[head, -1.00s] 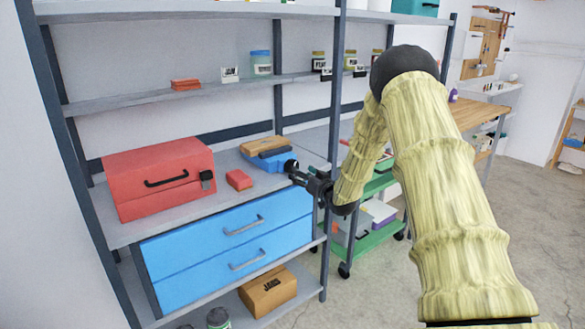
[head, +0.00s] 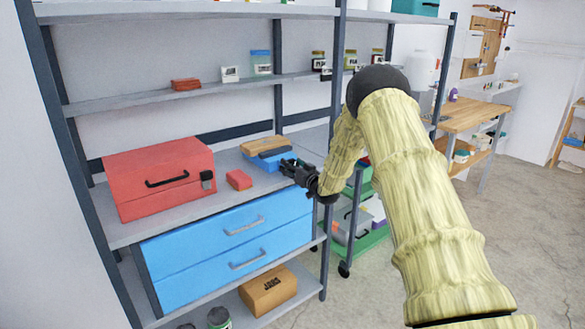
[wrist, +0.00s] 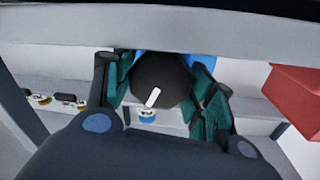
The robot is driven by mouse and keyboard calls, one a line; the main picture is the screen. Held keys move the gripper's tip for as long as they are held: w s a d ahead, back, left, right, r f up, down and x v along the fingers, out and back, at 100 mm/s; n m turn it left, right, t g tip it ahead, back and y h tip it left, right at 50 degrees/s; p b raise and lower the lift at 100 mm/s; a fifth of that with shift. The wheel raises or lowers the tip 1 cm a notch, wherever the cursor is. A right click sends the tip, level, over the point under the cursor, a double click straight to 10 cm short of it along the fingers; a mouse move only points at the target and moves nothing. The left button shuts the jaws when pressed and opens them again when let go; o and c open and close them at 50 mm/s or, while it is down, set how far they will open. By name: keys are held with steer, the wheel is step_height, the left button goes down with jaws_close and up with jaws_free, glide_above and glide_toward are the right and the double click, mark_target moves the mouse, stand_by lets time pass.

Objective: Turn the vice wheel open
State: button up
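The blue vice (head: 262,160) sits at the right end of the grey shelf, with a wooden top. Its dark round wheel (wrist: 160,78) carries a short white mark and shows in the wrist view between my green finger pads. My gripper (head: 291,168) is at the front of the vice, with one finger on each side of the wheel. Both pads appear to touch its rim. In the head view my gripper hides most of the wheel.
A red toolbox (head: 158,178) and a small red block (head: 239,180) stand left of the vice. Blue drawers (head: 228,245) are below, jars (head: 318,60) are on the shelf above, and a green cart (head: 368,240) is at the right.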

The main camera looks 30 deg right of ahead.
steer(key=c, duration=0.4)
steer(key=shift+f+n+b, duration=0.2)
steer(key=shift+n+b, duration=0.6)
steer(key=shift+n, duration=0.2)
steer(key=shift+r+n+b, duration=0.15)
steer(key=shift+n+b, duration=0.45)
steer(key=shift+n, duration=0.8)
steer(key=o, duration=0.8)
steer(key=shift+c, duration=0.2)
steer(key=shift+s, duration=0.1)
steer(key=s, duration=1.2)
steer(key=shift+f, duration=0.3)
steer(key=shift+a, duration=0.1)
